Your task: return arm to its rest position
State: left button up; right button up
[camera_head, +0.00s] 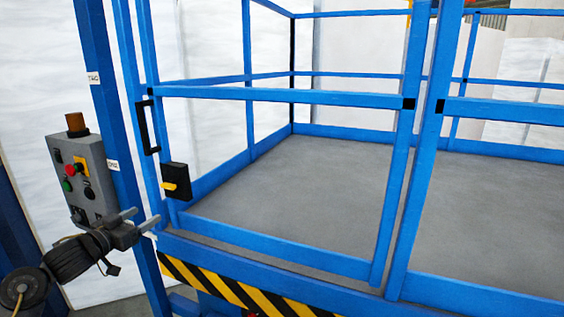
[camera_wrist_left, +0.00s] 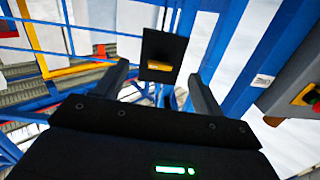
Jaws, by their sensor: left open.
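My left gripper (camera_head: 139,220) is open and empty, in front of the blue post in the lower left of the head view. In the left wrist view its two dark fingers (camera_wrist_left: 162,88) stand apart, with a black latch box (camera_wrist_left: 160,50) showing beyond and between them. The same latch box (camera_head: 176,182) with a yellow lever sits on the blue gate, up and right of the gripper in the head view. The fingers appear apart from it. My left arm comes in from the lower left. My right gripper is not in view.
A grey control box (camera_head: 83,176) with buttons and an orange lamp stands just above my left arm. Blue railings (camera_head: 270,94) enclose a grey platform floor (camera_head: 310,185). A black handle (camera_head: 147,127) is on the gate. A yellow-black striped edge (camera_head: 215,287) runs below.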

pick_arm(q)
jog(key=s+d+f+g+y, duration=0.1)
jog(key=s+d+f, duration=0.25)
jog(key=f, duration=0.35)
jog(key=s+d+f+n+g+y, duration=0.1)
jog(key=s+d+f+g+y, duration=0.15)
jog(key=s+f, duration=0.35)
jog(key=s+d+f+g+y, duration=0.1)
jog(key=s+d+f, duration=0.25)
jog(key=f, duration=0.55)
jog(key=s+d+f+g, duration=0.3)
jog(key=s, duration=0.7)
jog(key=s+d+f+g, duration=0.3)
jog(key=s, duration=0.6)
jog(key=s+d+f+g, duration=0.3)
jog(key=s+d+f, duration=0.1)
jog(key=s, duration=0.6)
notch_tip(320, 180, down, 24)
jog(key=s+a+f+g, duration=0.2)
jog(key=s+a+f, duration=0.1)
jog(key=s+f, duration=1.3)
notch_tip(320, 180, down, 2)
jog(key=shift+s+a+f+b, duration=0.15)
jog(key=shift+s+a+b, duration=0.05)
jog(key=shift+s+b, duration=0.2)
